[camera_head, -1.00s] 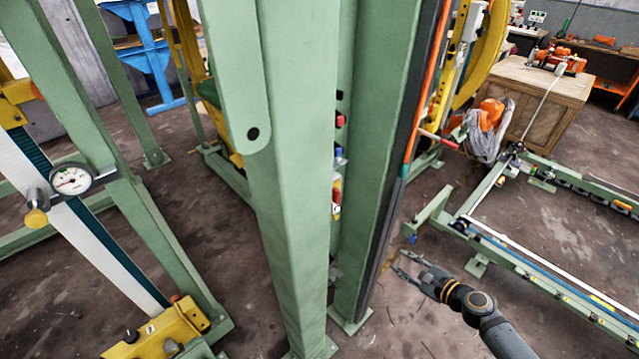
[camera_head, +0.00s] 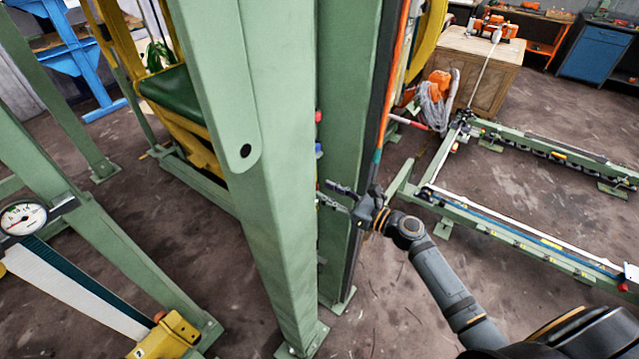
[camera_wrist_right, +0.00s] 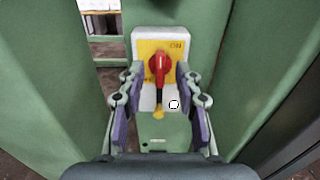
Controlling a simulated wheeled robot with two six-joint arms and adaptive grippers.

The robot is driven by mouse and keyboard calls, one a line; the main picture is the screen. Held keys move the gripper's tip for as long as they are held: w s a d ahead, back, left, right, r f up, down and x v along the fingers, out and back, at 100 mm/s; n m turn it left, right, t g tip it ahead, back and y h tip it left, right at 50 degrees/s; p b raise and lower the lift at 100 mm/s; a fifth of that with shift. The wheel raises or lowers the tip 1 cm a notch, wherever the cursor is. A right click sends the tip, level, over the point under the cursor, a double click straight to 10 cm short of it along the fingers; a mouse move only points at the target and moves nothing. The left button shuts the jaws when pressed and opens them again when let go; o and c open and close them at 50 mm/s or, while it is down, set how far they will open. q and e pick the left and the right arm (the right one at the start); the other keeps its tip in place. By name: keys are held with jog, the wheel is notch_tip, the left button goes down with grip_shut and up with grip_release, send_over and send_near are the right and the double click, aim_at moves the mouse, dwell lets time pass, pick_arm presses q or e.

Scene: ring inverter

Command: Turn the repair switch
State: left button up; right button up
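The repair switch is a red rotary handle (camera_wrist_right: 159,66) on a yellow and white plate (camera_wrist_right: 146,50) in the right wrist view. The plate is mounted between green posts, with lettering at its upper right. My right gripper (camera_wrist_right: 158,112) is open, its two fingers on either side of the lower part of the switch. I cannot tell whether they touch it. In the head view my right gripper (camera_head: 334,196) reaches in at the gap between the green posts, where the switch itself is hidden. My left gripper is not in view.
A tall green post (camera_head: 255,170) stands in front of the switch, and a second green post (camera_head: 348,110) stands just right of it. A dial gauge (camera_head: 22,217) is at the left. A low green frame (camera_head: 510,235) lies on the floor at the right.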

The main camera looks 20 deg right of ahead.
jog(key=shift+p+x, duration=0.3)
jog(key=shift+x, duration=1.35)
grip_shut()
